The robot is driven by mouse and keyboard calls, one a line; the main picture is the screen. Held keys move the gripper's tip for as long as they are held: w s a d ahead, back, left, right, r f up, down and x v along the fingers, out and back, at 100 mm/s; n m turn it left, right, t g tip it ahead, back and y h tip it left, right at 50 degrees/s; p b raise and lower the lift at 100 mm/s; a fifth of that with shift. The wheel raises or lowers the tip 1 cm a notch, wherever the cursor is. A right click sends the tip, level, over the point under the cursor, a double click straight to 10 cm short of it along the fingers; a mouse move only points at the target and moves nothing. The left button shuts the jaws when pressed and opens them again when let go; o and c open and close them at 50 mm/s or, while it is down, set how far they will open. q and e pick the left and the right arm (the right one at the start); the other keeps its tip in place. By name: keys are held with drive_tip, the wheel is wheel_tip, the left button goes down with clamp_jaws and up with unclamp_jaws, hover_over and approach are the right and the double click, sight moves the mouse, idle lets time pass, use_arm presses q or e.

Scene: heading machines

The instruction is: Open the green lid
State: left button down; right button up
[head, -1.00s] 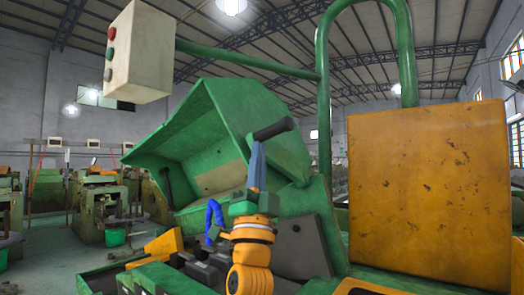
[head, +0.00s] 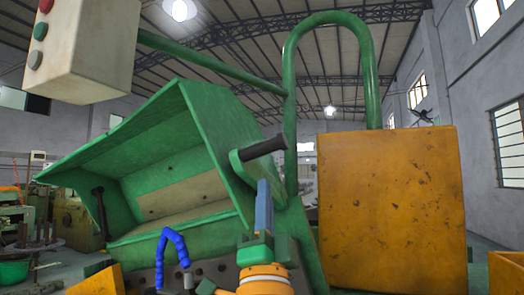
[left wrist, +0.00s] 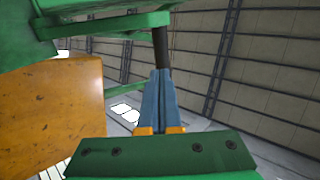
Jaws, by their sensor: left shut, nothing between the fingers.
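The green lid (head: 160,150) is tilted up in the head view, with its hollow inner side showing. A black handle (head: 263,147) sticks out from its right side. My left gripper (head: 264,183) has its blue fingers together, empty, pointing up just below the handle. In the left wrist view the shut fingertips (left wrist: 160,73) line up with the dark handle (left wrist: 160,45); I cannot tell whether they touch it. My right gripper is not in view.
A yellow worn box (head: 392,215) stands to the right of the lid. A green bent pipe (head: 290,100) rises behind, and its arm carries a pale button box (head: 85,50) at upper left. A blue hose (head: 160,255) stands below the lid. Other machines are at far left.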

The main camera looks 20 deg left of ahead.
sight(258, 147)
use_arm(q)
drive_tip(key=p+x, duration=0.1)
drive_tip(key=x, duration=0.1)
drive_tip(key=p+x, duration=0.1)
drive_tip(key=a+p+x, duration=0.1)
drive_tip(key=x, duration=0.1)
drive_tip(key=shift+s+r, duration=0.15)
drive_tip(key=shift+r, duration=0.25)
drive_tip(key=shift+w+r, duration=0.4)
drive_tip(key=shift+w, duration=0.15)
drive_tip(key=shift+w+d, duration=0.1)
drive_tip(key=shift+r, duration=0.1)
drive_tip(key=r+p, duration=0.1)
drive_tip(key=r, duration=0.1)
drive_tip(key=w+a+r+p, duration=0.1)
drive_tip(key=shift+r+p, duration=0.2)
drive_tip(key=shift+p, duration=0.15)
drive_tip(key=shift+w+a+r, duration=0.15)
drive_tip(key=shift+w+a, duration=0.05)
drive_tip(key=shift+w, duration=0.25)
drive_tip(key=shift+s, duration=0.2)
